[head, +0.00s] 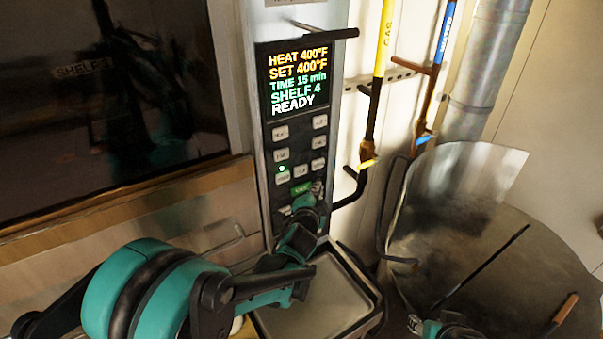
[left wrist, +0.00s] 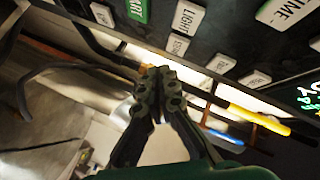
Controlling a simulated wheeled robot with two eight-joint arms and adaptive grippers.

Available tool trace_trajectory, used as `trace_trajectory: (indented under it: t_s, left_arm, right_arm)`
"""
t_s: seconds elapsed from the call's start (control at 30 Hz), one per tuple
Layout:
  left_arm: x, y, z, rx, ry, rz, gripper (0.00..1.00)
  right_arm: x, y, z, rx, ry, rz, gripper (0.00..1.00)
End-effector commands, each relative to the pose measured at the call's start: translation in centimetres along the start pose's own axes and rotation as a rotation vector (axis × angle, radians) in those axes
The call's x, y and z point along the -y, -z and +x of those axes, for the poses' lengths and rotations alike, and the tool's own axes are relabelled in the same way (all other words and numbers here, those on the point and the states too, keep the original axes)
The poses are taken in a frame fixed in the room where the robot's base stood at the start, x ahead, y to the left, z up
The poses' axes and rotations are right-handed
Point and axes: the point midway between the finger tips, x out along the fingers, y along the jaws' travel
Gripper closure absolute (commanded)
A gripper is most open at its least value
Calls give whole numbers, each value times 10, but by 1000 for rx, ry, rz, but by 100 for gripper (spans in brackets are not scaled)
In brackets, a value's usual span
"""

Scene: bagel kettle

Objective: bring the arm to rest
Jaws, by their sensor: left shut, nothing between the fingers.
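My left gripper (head: 317,190) is at the lower part of the oven's control panel (head: 294,130), close to the lowest buttons by the green key. In the left wrist view the gripper (left wrist: 160,78) has its fingertips together, with nothing between them. Panel buttons show above and beyond the tips; I cannot tell whether the tips touch any. The display (head: 298,78) reads HEAT 400°F, SET 400°F, TIME 15 min, SHELF 4, READY. A small teal and dark part of my right arm shows at the bottom right; its fingers are not clear.
The oven's dark glass door (head: 100,90) is at the left. A pale tray (head: 320,295) lies below the panel.

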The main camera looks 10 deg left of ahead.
Motion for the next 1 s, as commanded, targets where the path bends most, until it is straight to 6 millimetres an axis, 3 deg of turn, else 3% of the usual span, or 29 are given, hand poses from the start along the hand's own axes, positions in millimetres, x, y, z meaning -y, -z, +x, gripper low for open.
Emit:
trace_trajectory:
  t_s: [0.33, 0.47, 0.57, 0.77, 1.0]
  left_arm:
    - [-2, -3, -1, 5, -2, -7, 100]
    - [-15, -25, -10, 47, -23, -69, 100]
    - [-36, -57, -28, 113, -55, -167, 100]
    - [-98, -130, -80, 277, -142, -411, 100]
    - [-198, -207, -153, 468, -254, -695, 100]
  right_arm:
    - [0, -2, 3, 0, 0, 0, 60]
    - [0, -17, 24, 0, 0, 0, 60]
    - [0, -38, 52, 0, 0, 0, 60]
    - [0, -82, 114, 0, 0, 0, 60]
    - [0, -131, 183, 0, 0, 0, 60]
